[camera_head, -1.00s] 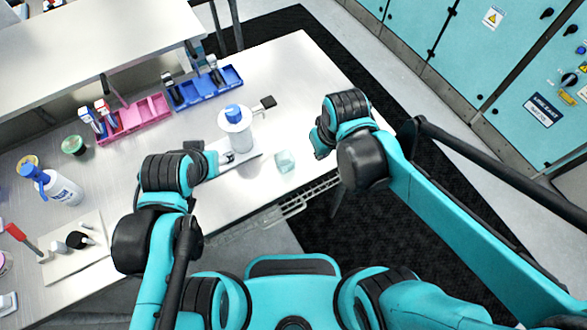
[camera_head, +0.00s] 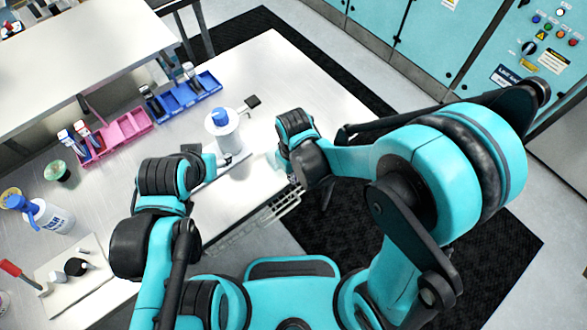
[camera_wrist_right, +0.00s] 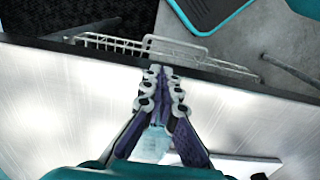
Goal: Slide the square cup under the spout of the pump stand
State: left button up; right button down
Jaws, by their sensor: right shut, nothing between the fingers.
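The pale, see-through square cup (camera_wrist_right: 152,144) shows partly between and behind the fingers in the right wrist view; my right arm hides it in the head view. My right gripper (camera_wrist_right: 158,72) is shut and empty above the table near its front edge, over the cup's area. The pump stand (camera_head: 222,122), a white cylinder with a blue top, stands on the table left of my right wrist. Its spout is not clear. My left gripper (camera_head: 226,160) is low beside the stand's front; its finger gap is too small to judge.
Pink (camera_head: 122,131) and blue (camera_head: 188,97) bins stand at the back. A white bottle with a blue pump (camera_head: 50,215) and a pale board (camera_head: 62,285) are at the left. A wire rack (camera_head: 255,222) hangs along the table's front edge. The table's right part is clear.

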aim_at(266, 145)
jog(key=shift+w+a+r, duration=0.1)
jog(key=shift+w+a, duration=0.5)
jog(key=shift+w, duration=0.2)
jog(key=shift+w+a, duration=0.6)
jog(key=shift+w, duration=0.2)
jog(key=w+a, duration=0.1)
jog(key=w, duration=0.1)
jog(key=w+a, duration=0.2)
jog(key=w, duration=0.1)
jog(key=w+a+b, duration=0.1)
jog(key=w+a, duration=0.1)
jog(key=shift+w+a, duration=0.35)
jog(key=shift+w, duration=0.1)
